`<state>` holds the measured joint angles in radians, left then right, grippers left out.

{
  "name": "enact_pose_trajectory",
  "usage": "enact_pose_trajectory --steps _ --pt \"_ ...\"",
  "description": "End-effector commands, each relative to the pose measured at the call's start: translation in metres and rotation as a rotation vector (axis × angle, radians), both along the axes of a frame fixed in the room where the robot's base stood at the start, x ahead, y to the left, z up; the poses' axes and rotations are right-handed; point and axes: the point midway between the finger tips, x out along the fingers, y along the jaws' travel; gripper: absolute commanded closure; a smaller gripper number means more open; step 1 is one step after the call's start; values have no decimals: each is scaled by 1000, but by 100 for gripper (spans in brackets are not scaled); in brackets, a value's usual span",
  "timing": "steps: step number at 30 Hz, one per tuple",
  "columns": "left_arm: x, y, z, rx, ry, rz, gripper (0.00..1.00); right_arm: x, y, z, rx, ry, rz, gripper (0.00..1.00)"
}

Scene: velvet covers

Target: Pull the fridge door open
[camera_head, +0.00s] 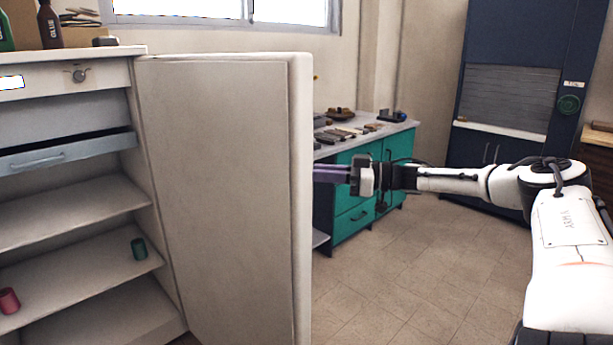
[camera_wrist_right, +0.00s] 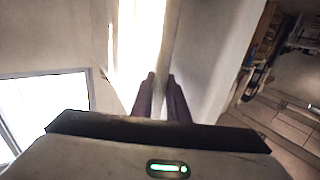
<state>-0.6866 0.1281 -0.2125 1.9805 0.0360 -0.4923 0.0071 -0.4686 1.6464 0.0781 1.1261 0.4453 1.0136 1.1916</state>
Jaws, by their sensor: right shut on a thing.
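The off-white fridge door (camera_head: 220,190) stands wide open, swung out from its hinge side next to the fridge body (camera_head: 75,51). Its inner face is toward the head camera. My right gripper (camera_head: 321,174) reaches in from the right to the door's far side, at about mid-height. The handle is hidden behind the door in the head view. In the right wrist view the two dark purple fingers (camera_wrist_right: 161,88) close around a narrow pale part against the door, which appears to be the handle. My left gripper is in neither view.
The fridge shelves (camera_head: 70,220) hold a teal cup (camera_head: 139,248) and a pink cup (camera_head: 9,301). Bottles stand on top. A teal cabinet (camera_head: 352,220) with small items is behind the door. Tiled floor (camera_head: 430,275) is free right of the door.

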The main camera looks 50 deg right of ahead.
Motion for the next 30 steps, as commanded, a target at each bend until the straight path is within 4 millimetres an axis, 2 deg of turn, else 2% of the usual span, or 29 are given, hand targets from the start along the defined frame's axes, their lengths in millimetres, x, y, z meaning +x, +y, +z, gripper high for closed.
enact_pose_trajectory --steps 3,4,7,17,23,30 --pt "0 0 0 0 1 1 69 0 0 1 0 -1 -1 100" --pt "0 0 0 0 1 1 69 0 0 1 0 -1 -1 84" --pt "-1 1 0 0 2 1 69 0 0 1 0 -1 0 68" --pt "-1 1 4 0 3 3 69 -2 -1 3 1 -2 1 67" --pt "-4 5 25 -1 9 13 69 -19 -12 10 5 -5 -2 67" --pt "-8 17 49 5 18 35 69 -49 -28 8 4 1 -2 67"
